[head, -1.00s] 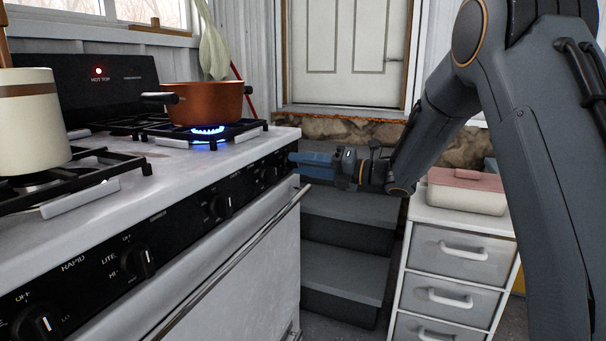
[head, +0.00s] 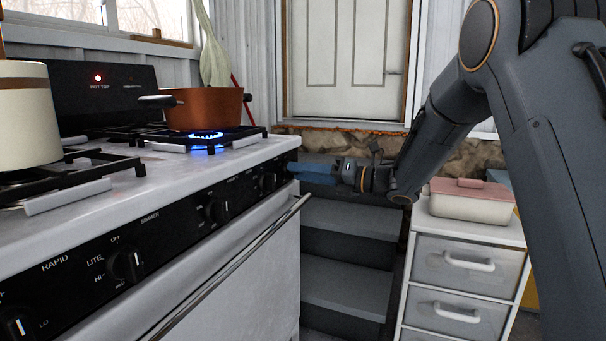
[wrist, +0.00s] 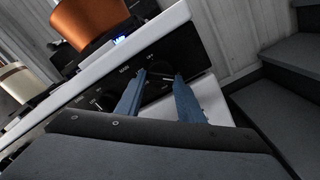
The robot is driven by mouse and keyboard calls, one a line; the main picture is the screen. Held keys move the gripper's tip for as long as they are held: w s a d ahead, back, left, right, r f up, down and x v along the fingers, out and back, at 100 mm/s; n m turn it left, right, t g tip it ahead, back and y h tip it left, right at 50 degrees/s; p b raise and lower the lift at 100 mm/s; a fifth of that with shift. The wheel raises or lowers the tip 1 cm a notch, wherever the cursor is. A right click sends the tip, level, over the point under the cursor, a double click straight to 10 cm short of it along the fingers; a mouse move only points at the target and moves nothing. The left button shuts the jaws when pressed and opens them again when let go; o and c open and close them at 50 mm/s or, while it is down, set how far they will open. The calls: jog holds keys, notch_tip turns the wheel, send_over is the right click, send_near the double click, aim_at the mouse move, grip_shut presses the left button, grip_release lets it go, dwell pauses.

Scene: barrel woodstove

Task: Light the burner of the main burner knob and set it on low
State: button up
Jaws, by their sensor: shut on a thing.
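The main burner knob (wrist: 163,72) is a dark knob at the far right end of the black control panel (head: 170,243). My gripper (head: 290,168) has its blue fingers on it; in the wrist view the fingers (wrist: 160,78) stand on either side of the knob, shut on it. The fingers hide this knob in the head view, and I cannot read its setting. A blue flame (head: 206,135) burns on the burner under the orange pot (head: 205,108); it also shows as a blue glow in the wrist view (wrist: 119,40).
The oven handle (head: 235,265) juts out below. A cream pot (head: 28,115) stands at left. Dark steps (head: 345,268) and a white drawer cabinet (head: 465,265) lie to the right.

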jog(key=o, duration=1.1)
jog(key=shift+c, duration=0.2)
jog(key=p+v, duration=0.1)
jog(key=v, duration=0.7)
